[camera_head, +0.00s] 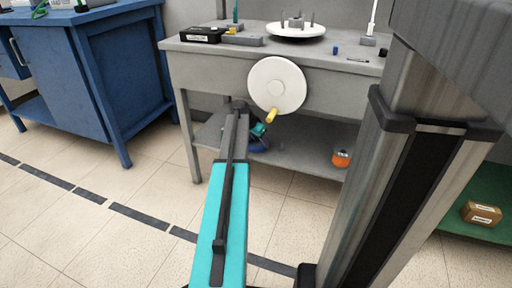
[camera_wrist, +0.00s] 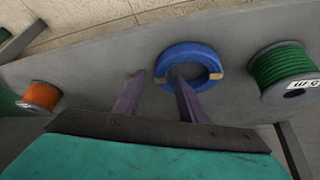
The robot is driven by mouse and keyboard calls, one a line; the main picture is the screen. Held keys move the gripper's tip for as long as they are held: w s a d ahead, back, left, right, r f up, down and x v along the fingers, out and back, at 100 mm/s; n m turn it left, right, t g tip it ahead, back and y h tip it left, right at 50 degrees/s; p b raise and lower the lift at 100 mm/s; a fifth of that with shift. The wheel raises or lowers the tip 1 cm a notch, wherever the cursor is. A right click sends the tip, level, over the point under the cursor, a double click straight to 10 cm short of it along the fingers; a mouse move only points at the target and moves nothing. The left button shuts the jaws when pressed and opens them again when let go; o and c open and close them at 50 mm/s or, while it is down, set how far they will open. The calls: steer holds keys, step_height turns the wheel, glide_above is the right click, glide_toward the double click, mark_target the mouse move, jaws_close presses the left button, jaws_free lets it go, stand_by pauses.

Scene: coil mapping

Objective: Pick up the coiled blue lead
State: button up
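The coiled blue lead (camera_wrist: 188,49) lies on the grey lower shelf as a ring with tan ties on its sides. My gripper (camera_wrist: 158,76) is open, with one finger left of the ring and the other overlapping its central opening in the wrist view. The ring's left side lies between the fingertips. I cannot tell whether the fingers touch it or are still above it. In the head view my gripper (camera_head: 258,131) is small beneath the bench, and only a bit of the blue lead (camera_head: 254,149) shows below it; the rest is hidden.
On the shelf (camera_head: 300,155), an orange spool (camera_head: 341,159) stands to one side of the lead and a green spool (camera_wrist: 284,66) to the other. The grey bench top (camera_head: 340,60) is above my arm. A blue bench (camera_head: 100,90) stands left.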

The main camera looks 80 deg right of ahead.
mark_target(263, 146)
steer(key=shift+b+x, duration=0.8)
steer(key=shift+x, duration=0.8)
jaws_close()
